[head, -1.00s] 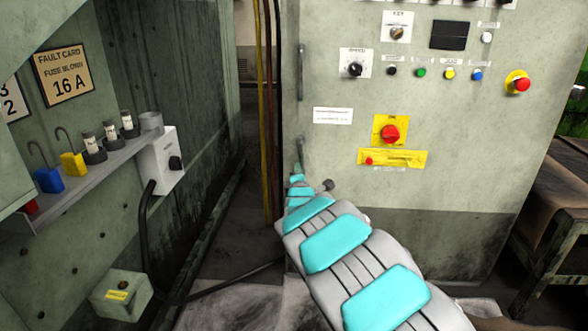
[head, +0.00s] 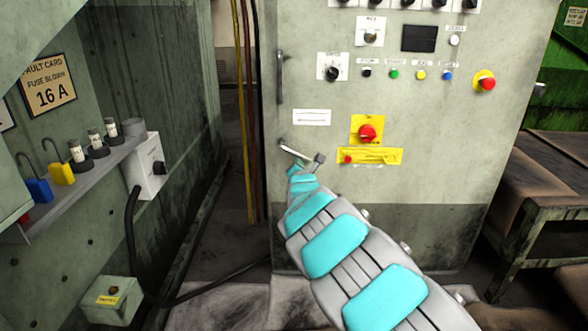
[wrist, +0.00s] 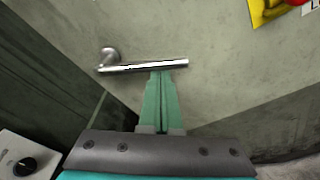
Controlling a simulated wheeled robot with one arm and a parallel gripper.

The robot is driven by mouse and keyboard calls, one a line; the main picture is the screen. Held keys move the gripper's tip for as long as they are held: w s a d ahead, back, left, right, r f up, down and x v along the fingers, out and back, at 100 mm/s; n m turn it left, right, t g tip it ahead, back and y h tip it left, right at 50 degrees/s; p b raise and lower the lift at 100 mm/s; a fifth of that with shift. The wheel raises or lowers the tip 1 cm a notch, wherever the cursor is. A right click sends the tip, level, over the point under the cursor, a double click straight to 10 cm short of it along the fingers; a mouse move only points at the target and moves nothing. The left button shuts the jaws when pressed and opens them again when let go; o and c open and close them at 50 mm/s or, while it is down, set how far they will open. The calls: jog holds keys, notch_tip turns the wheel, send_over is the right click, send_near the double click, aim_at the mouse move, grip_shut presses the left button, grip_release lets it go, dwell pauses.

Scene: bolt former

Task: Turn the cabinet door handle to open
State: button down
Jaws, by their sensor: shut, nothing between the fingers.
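The cabinet door (head: 400,190) is a grey-green panel with a darker lower band; it looks flush, with no gap that I can make out. Its metal lever handle (head: 294,151) is near the left edge, sloping down to the right in the head view. In the wrist view the lever (wrist: 140,66) runs nearly level from its pivot at the left to its free end at the right. My gripper (wrist: 160,76) has its green fingers shut together, with nothing held. The fingertips are at the lever's underside, near the free end; contact is not certain. My arm hides part of the door.
A vertical bar (head: 280,77) is on the door above the lever. A red emergency knob on yellow (head: 367,132) is to the right. Cables (head: 246,120) hang left of the cabinet. A fuse shelf (head: 95,165) is at left, a bench (head: 540,165) at right.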

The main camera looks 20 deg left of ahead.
aim_at(302, 148)
jog(key=shift+w+d+r+n+b, duration=0.15)
jog(key=shift+d+r+b, duration=0.15)
jog(key=shift+r, duration=0.4)
jog(key=shift+d+r+n+b, duration=0.2)
jog(key=shift+d+r, duration=0.15)
jog(key=shift+r, duration=0.55)
